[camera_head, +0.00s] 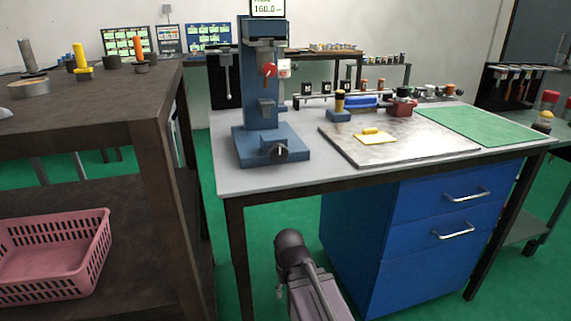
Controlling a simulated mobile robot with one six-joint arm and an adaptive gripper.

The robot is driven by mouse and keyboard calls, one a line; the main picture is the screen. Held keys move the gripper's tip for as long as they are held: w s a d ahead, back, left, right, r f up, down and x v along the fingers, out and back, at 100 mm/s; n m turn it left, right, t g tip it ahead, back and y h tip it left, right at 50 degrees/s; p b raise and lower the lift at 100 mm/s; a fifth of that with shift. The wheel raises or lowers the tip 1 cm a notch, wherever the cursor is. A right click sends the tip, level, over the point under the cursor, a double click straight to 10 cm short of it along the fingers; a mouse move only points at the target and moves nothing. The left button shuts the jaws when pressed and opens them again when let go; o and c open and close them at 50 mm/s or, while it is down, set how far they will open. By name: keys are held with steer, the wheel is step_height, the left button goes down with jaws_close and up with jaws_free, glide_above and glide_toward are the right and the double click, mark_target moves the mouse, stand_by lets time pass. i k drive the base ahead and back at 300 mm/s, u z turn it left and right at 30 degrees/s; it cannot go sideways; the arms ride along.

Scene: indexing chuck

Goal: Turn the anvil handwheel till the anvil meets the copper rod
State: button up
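A blue column machine (262,95) stands at the left end of the grey bench, with a lit readout (267,8) showing 160.0 on top. A dark round knob (280,152) with a pale mark sits on the front of its base; it may be the anvil handwheel. A red knob (269,70) is higher on the column. A blue block (266,108) juts from the column above the base; I cannot tell whether it is the anvil. I cannot make out the copper rod. Only part of my arm shows at the bottom; my gripper is not in view.
The bench (225,185) also holds a metal plate (430,150) with a yellow item (370,133), a red block (402,105) and a green mat (480,125). Blue drawers (420,240) stand below. A dark table (100,110) and pink basket (55,260) are left.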

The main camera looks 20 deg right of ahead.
mark_target(278, 152)
steer(key=u, duration=0.05)
steer(key=k, duration=1.2)
steer(key=z, duration=0.6)
steer(key=k, duration=0.5)
steer(key=u, duration=0.05)
steer(key=i, duration=0.5)
